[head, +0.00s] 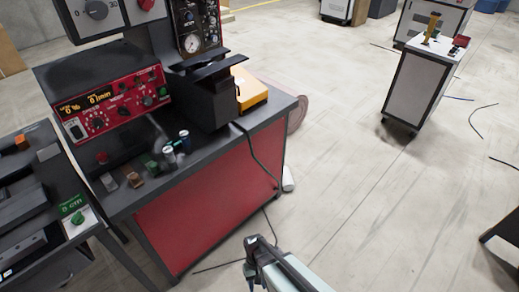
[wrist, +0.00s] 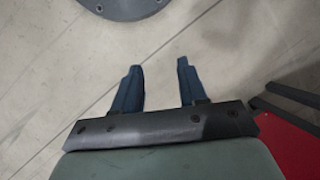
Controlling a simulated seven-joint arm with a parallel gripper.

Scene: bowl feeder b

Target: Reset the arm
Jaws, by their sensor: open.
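My gripper (wrist: 160,80) shows in the wrist view with its two dark blue fingers apart and nothing between them. Bare concrete floor lies beneath the fingers. In the head view my arm reaches in from the bottom edge, right of the red cabinet, and the fingers are too small and partly hidden there to make out clearly. The arm is apart from the bench and touches nothing that I can see.
The red-sided bench (head: 212,205) carries a red control panel (head: 113,103), a yellow box (head: 250,88) and small parts. A black cable (head: 262,165) hangs down its side. A white cart (head: 418,85) stands at the upper right. The floor between is mostly clear.

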